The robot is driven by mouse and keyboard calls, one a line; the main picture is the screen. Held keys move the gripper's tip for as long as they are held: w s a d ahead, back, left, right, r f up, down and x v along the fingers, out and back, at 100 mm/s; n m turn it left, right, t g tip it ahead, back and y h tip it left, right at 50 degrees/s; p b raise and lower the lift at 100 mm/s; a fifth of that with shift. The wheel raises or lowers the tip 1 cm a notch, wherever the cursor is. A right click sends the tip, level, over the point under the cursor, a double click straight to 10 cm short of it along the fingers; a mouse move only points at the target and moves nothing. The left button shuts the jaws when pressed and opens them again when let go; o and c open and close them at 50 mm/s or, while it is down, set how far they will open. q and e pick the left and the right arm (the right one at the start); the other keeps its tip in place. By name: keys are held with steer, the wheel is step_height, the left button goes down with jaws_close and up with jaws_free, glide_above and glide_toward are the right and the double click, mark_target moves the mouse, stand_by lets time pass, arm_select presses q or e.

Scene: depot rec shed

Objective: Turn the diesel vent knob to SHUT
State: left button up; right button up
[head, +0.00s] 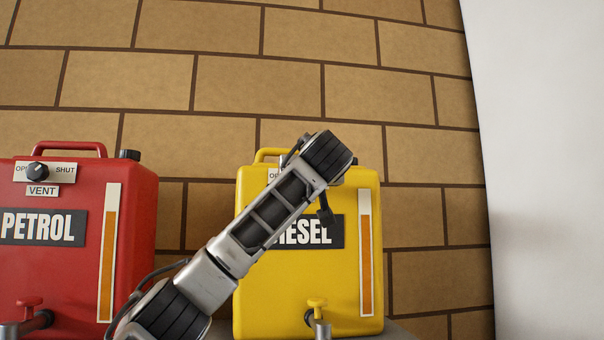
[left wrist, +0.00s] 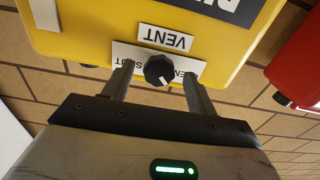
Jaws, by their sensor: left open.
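The yellow diesel can (head: 345,280) stands in front of the wall in the head view. My left arm crosses it and hides its vent knob there. In the left wrist view the can appears upside down. There the round black vent knob (left wrist: 160,70) sits on a white OPEN/SHUT plate (left wrist: 130,55) by a VENT label (left wrist: 165,39). A pale mark shows on the knob; its exact setting is hard to read. My left gripper (left wrist: 158,72) is open, with one finger on each side of the knob. I see no clear finger contact. My right gripper is not in view.
A red petrol can (head: 80,270) with its own vent knob (head: 37,171) stands to the left in the head view. A yellow tap (head: 316,310) is low on the diesel can. A brick wall (head: 300,90) is behind, and a white panel (head: 545,150) is at right.

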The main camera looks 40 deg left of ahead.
arm_select(q)
steer(key=shift+w+a, duration=0.45)
steer(key=shift+a, duration=0.1)
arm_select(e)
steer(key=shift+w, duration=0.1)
arm_select(q)
steer(key=c, duration=1)
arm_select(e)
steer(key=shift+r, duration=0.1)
